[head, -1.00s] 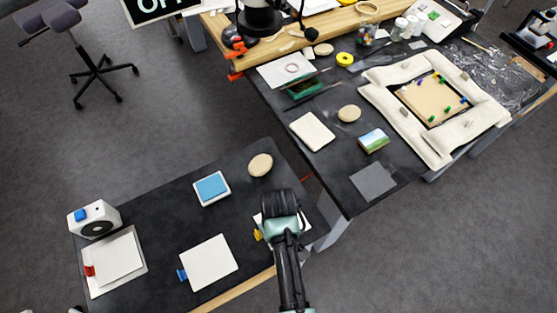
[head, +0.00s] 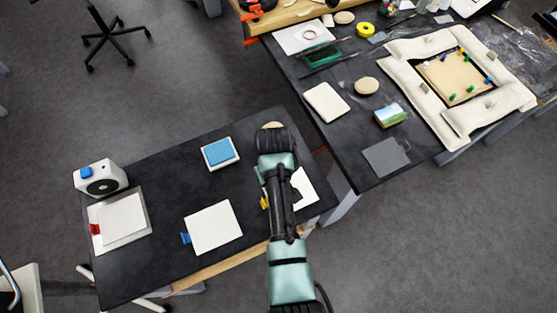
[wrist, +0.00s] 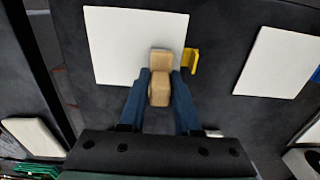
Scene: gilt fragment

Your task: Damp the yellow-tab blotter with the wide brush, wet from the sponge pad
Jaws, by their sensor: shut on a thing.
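The yellow-tab blotter is a white sheet (wrist: 130,40) with a yellow tab (wrist: 192,62) on its edge. In the head view the blotter (head: 306,190) lies at the small table's right end, partly hidden by my arm. My gripper (wrist: 161,82) is shut on a tan wooden thing, likely the wide brush (wrist: 160,88). It shows in front of the blotter's tab-side edge; I cannot tell whether it touches. In the head view my wrist hides the fingers and brush. The sponge pad (head: 219,152) is blue in a white tray, left of my wrist.
A blue-tab blotter (head: 214,228) and a red-tab blotter (head: 122,216) lie to the left. A white device with a blue button (head: 101,178) stands behind the red one. An oval tan pad shows just behind my wrist. A larger cluttered table (head: 345,155) stands right.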

